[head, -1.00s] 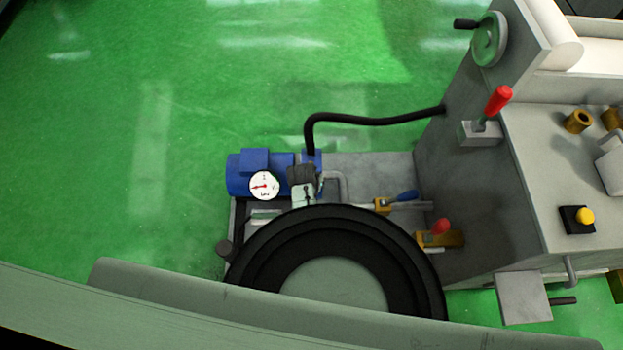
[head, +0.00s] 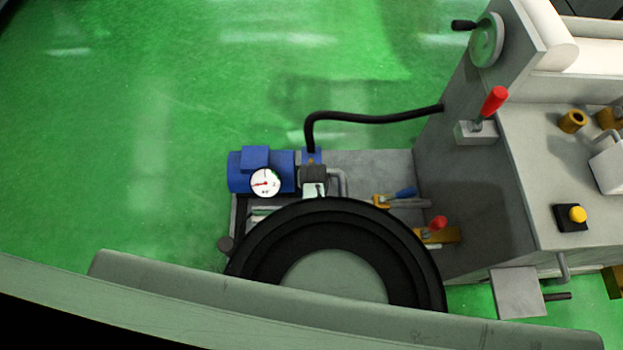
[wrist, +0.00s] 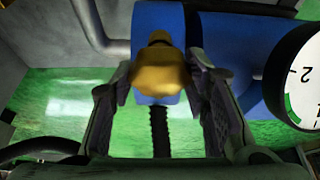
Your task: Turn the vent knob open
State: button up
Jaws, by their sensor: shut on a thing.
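The vent knob (wrist: 160,72) is a small brass-yellow knob on a blue fitting (wrist: 158,22), seen at the upper middle of the wrist view. My gripper (wrist: 163,80) has one dark finger on each side of the knob and is shut on it. The fingers cannot be made out there. The knob's exact turn angle cannot be told.
A round white gauge (head: 265,183) sits close by on the blue motor (head: 262,168); it also shows at the wrist view's right edge (wrist: 302,78). A black hose (head: 375,118) runs from the fitting to the grey machine (head: 475,190). Green floor is clear at left.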

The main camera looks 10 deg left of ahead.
jog(key=o, duration=1.1)
jog(key=shift+o, duration=0.2)
jog(key=a+v, duration=0.1)
jog(key=v, duration=1.1)
jog(key=shift+d, duration=0.45)
